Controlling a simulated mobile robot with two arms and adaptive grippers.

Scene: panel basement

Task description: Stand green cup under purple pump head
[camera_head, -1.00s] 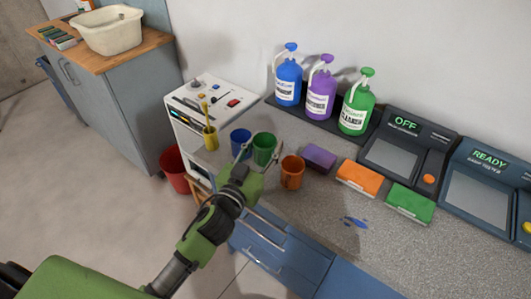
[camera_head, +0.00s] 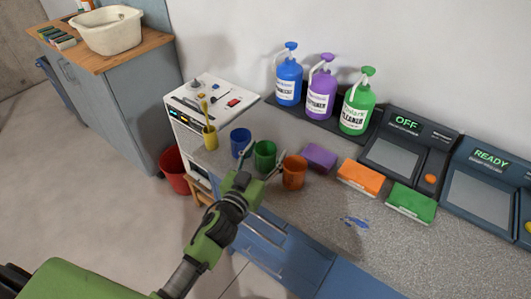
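The green cup (camera_head: 264,154) stands upright on the counter between the blue cup (camera_head: 240,143) and the orange cup (camera_head: 294,172). My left gripper (camera_head: 266,150) is open at the green cup's near side, with one thin finger on each side of it. I cannot tell whether the fingers touch it. The purple pump bottle (camera_head: 320,93), with its purple pump head (camera_head: 327,57), stands between the blue and green pump bottles at the wall. The counter below the purple pump head is empty. My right gripper is not in view.
Blue (camera_head: 288,82) and green (camera_head: 356,109) pump bottles flank the purple one on a dark mat. Purple (camera_head: 319,157), orange (camera_head: 360,178) and green (camera_head: 411,202) blocks lie right of the cups. A yellow cup (camera_head: 210,137) holding sticks stands left. A blue spill (camera_head: 353,221) marks the counter.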

